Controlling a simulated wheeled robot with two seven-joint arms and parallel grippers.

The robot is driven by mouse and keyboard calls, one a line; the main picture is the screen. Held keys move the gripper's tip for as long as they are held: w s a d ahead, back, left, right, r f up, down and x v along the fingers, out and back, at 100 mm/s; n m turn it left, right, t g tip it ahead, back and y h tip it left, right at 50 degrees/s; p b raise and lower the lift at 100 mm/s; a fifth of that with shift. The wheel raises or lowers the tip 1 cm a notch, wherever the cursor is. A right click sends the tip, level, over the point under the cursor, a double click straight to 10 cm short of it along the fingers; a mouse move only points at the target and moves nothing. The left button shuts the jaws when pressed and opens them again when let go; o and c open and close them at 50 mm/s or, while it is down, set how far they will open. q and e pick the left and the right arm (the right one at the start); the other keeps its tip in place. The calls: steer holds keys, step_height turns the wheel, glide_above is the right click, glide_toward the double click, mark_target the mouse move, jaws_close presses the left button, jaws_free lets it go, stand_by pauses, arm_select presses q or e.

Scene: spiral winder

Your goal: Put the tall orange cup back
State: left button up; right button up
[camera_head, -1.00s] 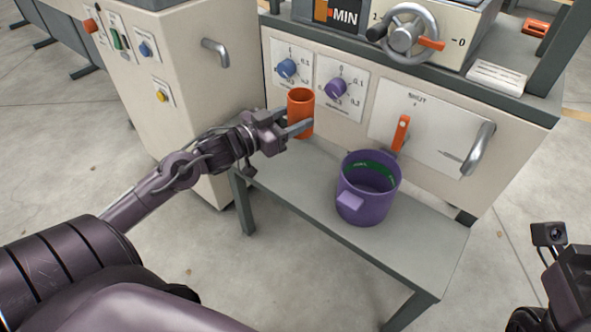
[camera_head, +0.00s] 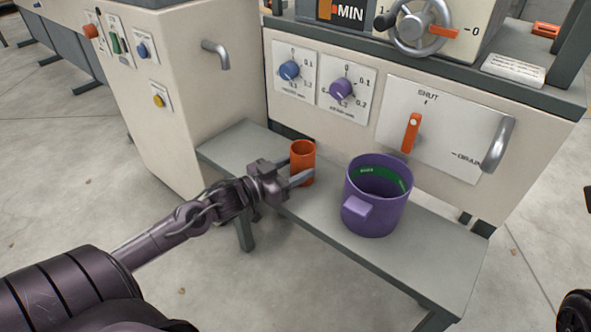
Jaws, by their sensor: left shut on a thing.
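The tall orange cup (camera_head: 302,158) is upright at the grey bench, left of the purple pot. My left gripper (camera_head: 300,178) comes in from the left and is shut on the cup low on its side. The cup's base is partly hidden by the fingers, so I cannot tell whether it touches the bench top. Of my right arm only dark parts show at the right edge; its gripper is not in view.
A purple pot (camera_head: 376,205) with a green inner band stands on the grey bench (camera_head: 440,255). Behind are a panel with a blue knob (camera_head: 289,70), a purple knob (camera_head: 341,89), an orange lever (camera_head: 411,132) and a grey handle (camera_head: 497,144). The bench's left end is clear.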

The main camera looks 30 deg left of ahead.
arm_select(q)
steer(key=o, duration=1.1)
steer(key=shift+f, duration=0.1)
